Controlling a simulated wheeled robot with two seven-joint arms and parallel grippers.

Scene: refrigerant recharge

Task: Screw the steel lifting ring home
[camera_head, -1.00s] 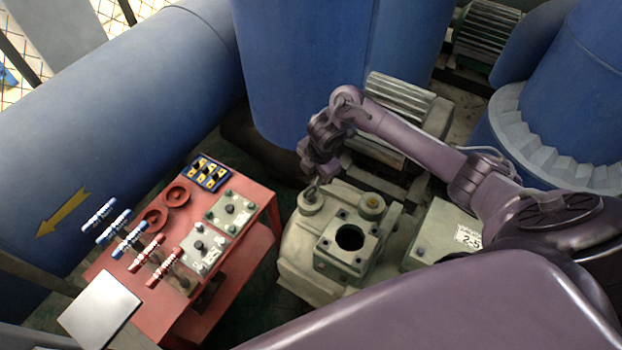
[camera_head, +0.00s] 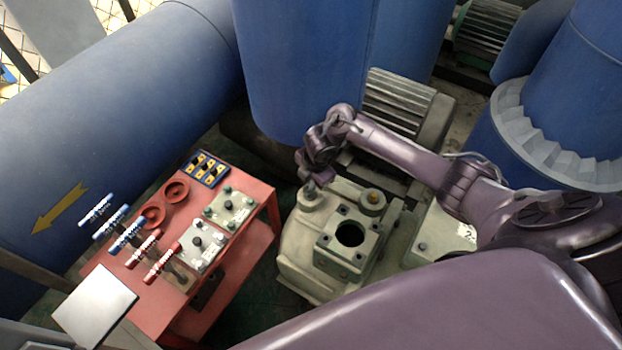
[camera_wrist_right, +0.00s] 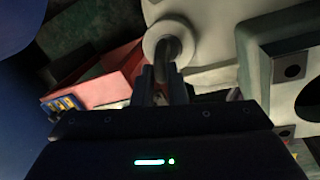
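The steel lifting ring (camera_wrist_right: 172,42) stands in the round pale boss (camera_wrist_right: 153,38) of the machine housing, seen nearly edge-on in the right wrist view. My right gripper (camera_wrist_right: 164,85) reaches it, with one finger on each side and only a narrow gap, filled by the ring. It looks shut on the ring. In the head view my right gripper (camera_head: 311,181) is right above the boss (camera_head: 311,200), and hides most of the ring. The ring's threaded end is hidden. My left gripper is not in view.
A square flange with a dark hole (camera_head: 349,236) and a brass-coloured plug (camera_head: 372,198) are close beside the boss. A red bench (camera_head: 255,197) with valves and control boxes stands left. A finned motor (camera_head: 399,97) and blue tanks (camera_head: 303,60) stand behind.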

